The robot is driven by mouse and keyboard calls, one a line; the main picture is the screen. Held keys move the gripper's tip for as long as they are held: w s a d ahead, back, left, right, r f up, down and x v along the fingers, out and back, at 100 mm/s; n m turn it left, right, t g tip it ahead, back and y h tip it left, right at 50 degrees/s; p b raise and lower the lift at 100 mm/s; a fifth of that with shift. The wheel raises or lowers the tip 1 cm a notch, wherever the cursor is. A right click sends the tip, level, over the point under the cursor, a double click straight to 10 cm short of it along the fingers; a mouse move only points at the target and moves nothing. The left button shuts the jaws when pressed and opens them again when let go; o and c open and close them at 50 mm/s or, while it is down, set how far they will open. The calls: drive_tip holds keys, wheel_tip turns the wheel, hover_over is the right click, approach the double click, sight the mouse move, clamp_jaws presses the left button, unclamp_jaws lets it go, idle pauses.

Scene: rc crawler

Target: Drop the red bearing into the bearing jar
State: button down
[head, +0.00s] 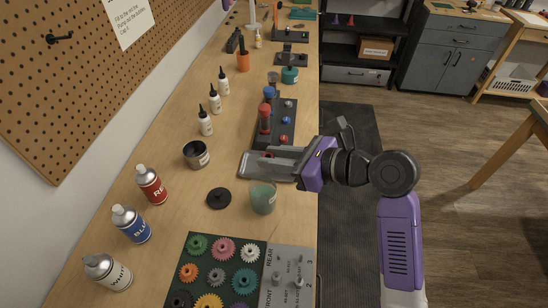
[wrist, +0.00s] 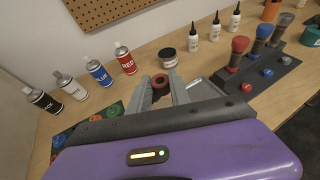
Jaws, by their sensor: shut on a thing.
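My gripper (wrist: 160,84) is shut on the red bearing (wrist: 161,77), which shows between the fingertips in the wrist view. In the head view my gripper (head: 250,163) reaches left over the bench by the metal tray (head: 246,175), and the bearing cannot be made out there. A grey, open-topped jar with a pale label (head: 196,155), which looks like the bearing jar, stands upright left of the fingertips and apart from them. This jar also shows just beyond the bearing in the wrist view (wrist: 167,58). Its contents cannot be made out.
A black disc (head: 219,198) lies near the jar, and a green translucent cup (head: 262,197) stands nearer me. Spray cans (head: 151,184) and white bottles (head: 205,123) line the wall side. A dark block with coloured knobs (head: 288,113) lies beyond my gripper; a gear board (head: 237,237) is nearer.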

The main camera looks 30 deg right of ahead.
drive_tip(key=shift+f+b, duration=2.15)
drive_tip(key=shift+b, duration=0.8)
drive_tip(key=c, duration=1.1)
unclamp_jaws()
drive_tip(key=shift+v, duration=3.9)
